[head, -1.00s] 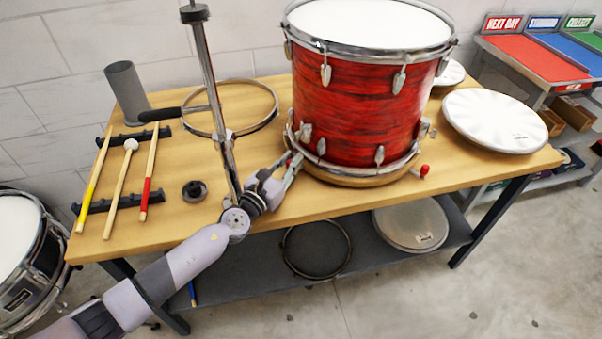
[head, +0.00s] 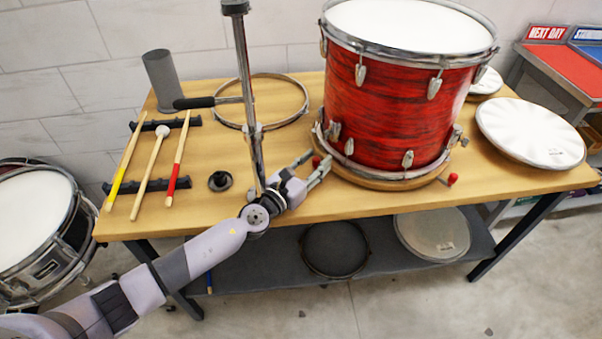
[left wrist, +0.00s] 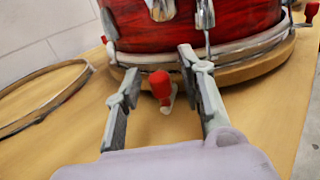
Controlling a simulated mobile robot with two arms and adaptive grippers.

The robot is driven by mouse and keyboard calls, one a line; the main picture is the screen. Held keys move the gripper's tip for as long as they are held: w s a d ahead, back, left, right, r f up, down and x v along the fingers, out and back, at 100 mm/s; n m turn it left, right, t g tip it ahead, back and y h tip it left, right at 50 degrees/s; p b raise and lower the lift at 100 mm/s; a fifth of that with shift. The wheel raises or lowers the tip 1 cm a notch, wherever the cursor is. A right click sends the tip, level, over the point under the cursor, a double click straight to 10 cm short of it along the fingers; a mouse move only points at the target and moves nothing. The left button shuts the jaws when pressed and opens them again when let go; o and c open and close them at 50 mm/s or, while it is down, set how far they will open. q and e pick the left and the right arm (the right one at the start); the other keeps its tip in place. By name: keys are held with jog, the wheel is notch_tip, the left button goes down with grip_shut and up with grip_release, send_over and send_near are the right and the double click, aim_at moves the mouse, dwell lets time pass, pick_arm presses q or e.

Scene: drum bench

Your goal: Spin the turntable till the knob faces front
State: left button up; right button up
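The turntable is a round wooden disc (head: 385,183) under a red drum (head: 395,95) on the bench. A red knob (head: 452,179) sticks out at its front right rim; it shows at the upper right of the left wrist view (left wrist: 311,12). A second red knob (left wrist: 160,86) is at the left part of the rim, small in the head view (head: 316,161). My left gripper (head: 319,160) is at the turntable's left front. Its fingers are spread on either side of this second knob, with visible gaps. My right gripper is not in view.
A chrome stand (head: 247,110) rises just behind my left wrist. A hoop (head: 305,105), drumsticks on a rack (head: 150,185), a black round piece (head: 220,181) and a grey cylinder (head: 161,80) lie left. A white drumhead (head: 530,133) is on the right.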

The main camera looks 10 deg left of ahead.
pick_arm(q)
jog(key=v, duration=1.1)
